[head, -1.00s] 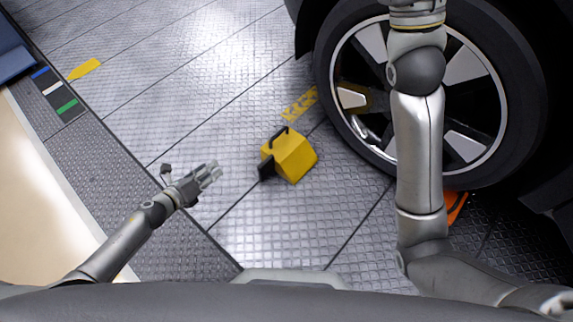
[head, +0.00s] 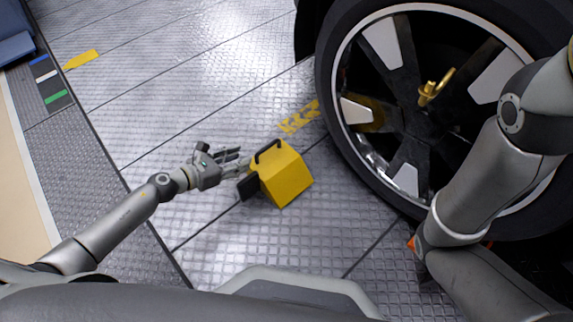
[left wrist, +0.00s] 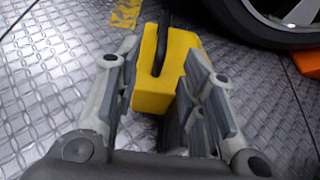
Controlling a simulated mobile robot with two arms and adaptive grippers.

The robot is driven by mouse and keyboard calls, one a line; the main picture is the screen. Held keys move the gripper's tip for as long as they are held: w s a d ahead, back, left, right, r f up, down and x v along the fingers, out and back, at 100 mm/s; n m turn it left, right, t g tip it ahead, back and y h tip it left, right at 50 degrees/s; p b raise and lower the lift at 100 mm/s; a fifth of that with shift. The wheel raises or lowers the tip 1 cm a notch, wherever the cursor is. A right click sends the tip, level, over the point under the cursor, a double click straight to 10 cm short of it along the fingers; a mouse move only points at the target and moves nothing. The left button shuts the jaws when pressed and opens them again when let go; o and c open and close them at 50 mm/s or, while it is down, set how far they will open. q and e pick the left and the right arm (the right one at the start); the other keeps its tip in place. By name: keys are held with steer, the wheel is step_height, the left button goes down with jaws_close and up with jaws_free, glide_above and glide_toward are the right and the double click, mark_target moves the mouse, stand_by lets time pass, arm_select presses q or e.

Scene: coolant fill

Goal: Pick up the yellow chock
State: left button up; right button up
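The yellow chock (head: 286,176) stands on the metal floor left of the wheel. It has a black handle on top and a black part at its lower left. My left gripper (head: 240,159) is at the chock's left side, with its fingertips close to the handle. In the left wrist view, the chock (left wrist: 165,85) and its black handle lie between the two spread fingers of my left gripper (left wrist: 160,65). The gripper is open; I cannot tell whether a finger touches the chock. My right arm crosses the right side of the head view, and its gripper is out of frame.
The car wheel (head: 407,177) stands close on the right, with a gold hook-shaped piece (head: 433,88) at its hub. Yellow floor markings (head: 300,117) lie behind the chock.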

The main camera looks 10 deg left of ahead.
mark_target(266, 147)
arm_select(q)
steer(key=b+x, duration=0.2)
steer(key=x, duration=0.3)
steer(key=shift+w+d+f, duration=0.1)
steer(key=shift+w+d, duration=0.15)
steer(key=shift+w, duration=0.05)
steer(key=b+x, duration=0.2)
steer(key=x, duration=0.3)
steer(key=shift+d+r, duration=0.15)
steer(key=shift+r, duration=0.05)
jaws_close()
steer(key=shift+r, duration=0.1)
